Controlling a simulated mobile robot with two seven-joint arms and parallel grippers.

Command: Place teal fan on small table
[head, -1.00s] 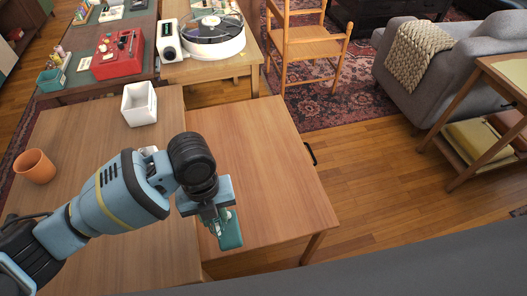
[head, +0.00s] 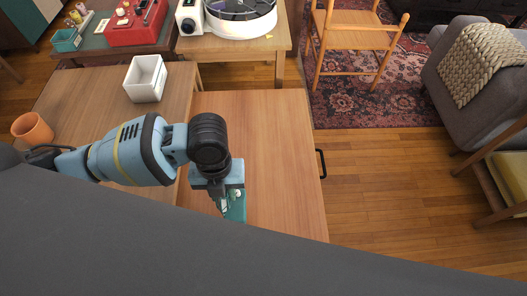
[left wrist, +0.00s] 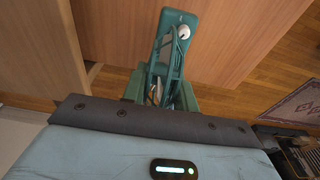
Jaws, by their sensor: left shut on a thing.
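My left gripper (head: 226,200) is shut on the teal fan (head: 236,209). In the head view the fan hangs below the gripper, over the right-hand wooden table top, partly hidden by the gripper. In the left wrist view the fan (left wrist: 173,22) sticks out beyond the fingers (left wrist: 160,92), with a round pale knob near its far end. A small wooden table (head: 270,130) with a black handle at its right side lies under and beyond the gripper. I cannot tell whether the fan touches it. My right gripper is not in view.
A white square box (head: 146,82) and an orange pot (head: 32,129) stand on the left table (head: 80,90). Behind are a turntable (head: 240,18), a red device (head: 134,22) and a wooden chair (head: 358,42). The right table's far part is bare; floor is clear to its right.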

